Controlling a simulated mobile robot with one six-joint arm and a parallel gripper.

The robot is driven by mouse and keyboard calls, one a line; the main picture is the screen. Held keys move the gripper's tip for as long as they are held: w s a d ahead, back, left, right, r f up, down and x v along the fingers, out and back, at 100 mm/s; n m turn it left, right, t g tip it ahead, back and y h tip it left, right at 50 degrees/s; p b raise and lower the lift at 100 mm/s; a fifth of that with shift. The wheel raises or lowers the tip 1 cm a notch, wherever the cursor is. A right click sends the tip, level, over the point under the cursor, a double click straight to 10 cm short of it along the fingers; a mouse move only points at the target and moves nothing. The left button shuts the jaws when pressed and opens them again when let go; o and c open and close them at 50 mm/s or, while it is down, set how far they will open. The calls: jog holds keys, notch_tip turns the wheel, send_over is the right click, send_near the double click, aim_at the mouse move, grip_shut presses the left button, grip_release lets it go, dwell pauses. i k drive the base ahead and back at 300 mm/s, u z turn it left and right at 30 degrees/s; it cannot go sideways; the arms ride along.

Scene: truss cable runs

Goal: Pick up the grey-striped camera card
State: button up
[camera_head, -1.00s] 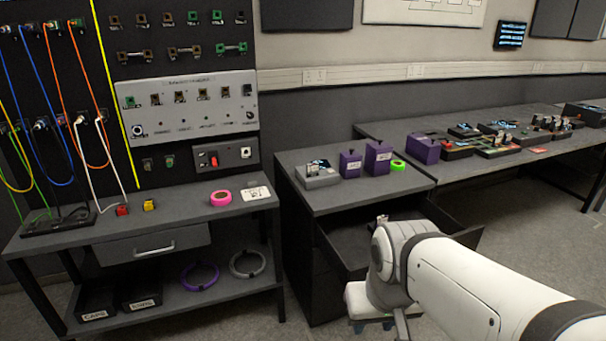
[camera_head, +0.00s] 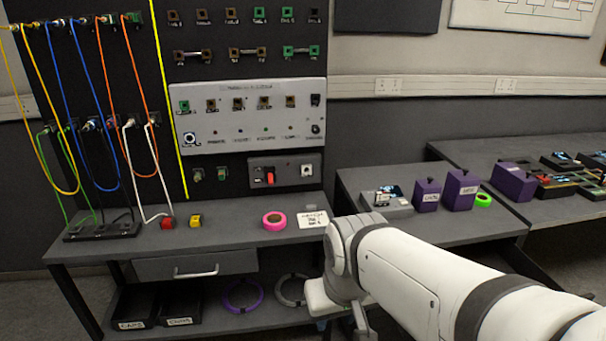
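I cannot make out a grey-striped camera card in this view. A small grey device (camera_head: 388,203) with parts standing on it sits on the middle cabinet top, too small to tell whether a striped card is among them. More small devices lie on the right bench (camera_head: 575,178), also too small to tell apart. My arm reaches in from the lower right, its wrist in front of the gap between the left bench and the cabinet. My gripper (camera_head: 352,325) points down at the bottom edge, partly cut off and hidden by the wrist; its opening cannot be seen.
Cables hang at the left.

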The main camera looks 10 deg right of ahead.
aim_at(381, 198)
jog(key=i, duration=1.35)
jog(key=z, duration=0.8)
jog(key=k, duration=0.7)
jog(key=z, duration=0.15)
jog(key=i, duration=0.8)
jog(key=u, duration=0.15)
